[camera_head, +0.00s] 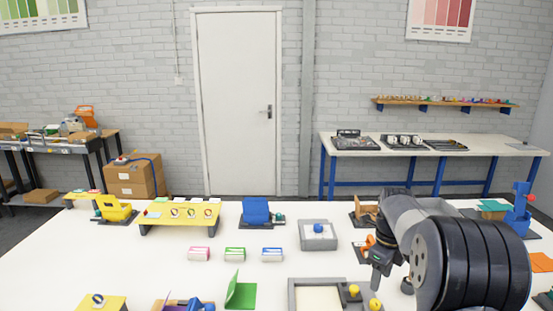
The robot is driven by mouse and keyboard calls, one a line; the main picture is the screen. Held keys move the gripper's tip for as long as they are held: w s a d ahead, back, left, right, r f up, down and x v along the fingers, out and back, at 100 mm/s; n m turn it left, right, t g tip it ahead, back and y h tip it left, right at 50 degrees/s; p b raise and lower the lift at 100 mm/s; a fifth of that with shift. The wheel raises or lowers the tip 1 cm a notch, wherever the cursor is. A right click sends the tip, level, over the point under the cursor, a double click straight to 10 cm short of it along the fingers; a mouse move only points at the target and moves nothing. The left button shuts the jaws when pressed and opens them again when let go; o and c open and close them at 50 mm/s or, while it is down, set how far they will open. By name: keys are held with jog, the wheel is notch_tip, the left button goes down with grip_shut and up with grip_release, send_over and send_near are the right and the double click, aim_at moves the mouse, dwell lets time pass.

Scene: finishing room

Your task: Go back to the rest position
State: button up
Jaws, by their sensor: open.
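My arm reaches in from the lower right and covers part of the white table (110,262). My gripper (374,287) points down over the right half of the table and is open, with nothing seen between its fingers. It is close to the grey tray with a pale inside (291,296), near the yellow knobs (354,290). An orange item (368,242) shows just behind the gripper. What lies behind my arm is hidden.
A yellow stand with round dials (180,213), a blue holder (256,212) and a grey box with a blue ball (318,236) stand toward the back. Pink, green and blue blocks (235,254) lie in a row.

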aim_at(376, 302)
notch_tip(376, 302, down, 9)
jog(key=shift+r+p, duration=0.1)
jog(key=shift+p, duration=0.5)
jog(key=n, duration=0.4)
jog(key=shift+r+n, duration=0.15)
jog(key=shift+n, duration=0.25)
jog(key=n+p, duration=0.1)
jog(key=n, duration=0.3)
jog(key=shift+n, duration=0.3)
jog(key=n+p, duration=0.2)
jog(key=n, duration=0.2)
jog(key=shift+n, duration=0.3)
jog(key=n+p, duration=0.1)
jog(key=n, duration=0.3)
jog(key=shift+p, duration=0.3)
jog(key=shift+r+b, duration=0.35)
jog(key=shift+r, duration=0.65)
jog(key=shift+r, duration=0.1)
